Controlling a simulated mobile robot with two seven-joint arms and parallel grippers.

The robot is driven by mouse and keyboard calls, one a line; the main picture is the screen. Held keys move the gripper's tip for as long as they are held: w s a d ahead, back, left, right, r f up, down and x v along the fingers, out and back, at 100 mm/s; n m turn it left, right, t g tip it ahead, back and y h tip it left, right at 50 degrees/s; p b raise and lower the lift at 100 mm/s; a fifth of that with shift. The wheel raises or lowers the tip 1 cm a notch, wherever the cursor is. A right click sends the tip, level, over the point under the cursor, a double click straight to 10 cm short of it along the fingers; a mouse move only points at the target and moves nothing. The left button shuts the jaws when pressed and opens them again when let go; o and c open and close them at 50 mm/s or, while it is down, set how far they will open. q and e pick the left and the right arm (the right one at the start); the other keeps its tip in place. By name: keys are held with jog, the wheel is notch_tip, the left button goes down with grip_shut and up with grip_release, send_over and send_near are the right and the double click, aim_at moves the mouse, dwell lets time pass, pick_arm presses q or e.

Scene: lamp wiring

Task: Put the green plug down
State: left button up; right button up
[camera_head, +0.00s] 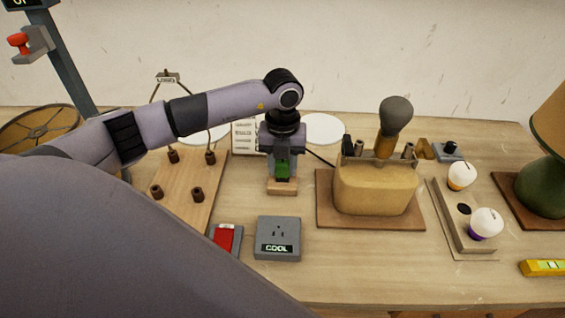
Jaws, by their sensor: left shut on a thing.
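My left gripper (283,166) points straight down near the middle of the table. It is shut on the green plug (282,170), which shows between the fingers. The plug is directly above or on a small light wooden block (283,187); I cannot tell whether it touches the block. A dark cord (319,157) runs from behind the gripper toward the right. My right gripper is not in view.
A grey socket box (278,239) reading "COOL" and a red switch (224,239) stand in front. A tan holder with tools (376,190) is close on the right. A pegged wooden board (180,190) lies left. Bulbs (486,223) and a green lamp (541,190) stand farther right.

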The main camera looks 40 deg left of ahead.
aim_at(283, 162)
pick_arm(q)
jog(key=shift+f+b, duration=0.35)
jog(key=shift+f, duration=0.25)
jog(key=o, duration=1.2)
jog(key=shift+c, duration=0.2)
jog(key=shift+r, duration=0.25)
notch_tip(283, 162, up, 13)
jog(key=shift+d+f, duration=0.1)
jog(key=shift+f, duration=0.05)
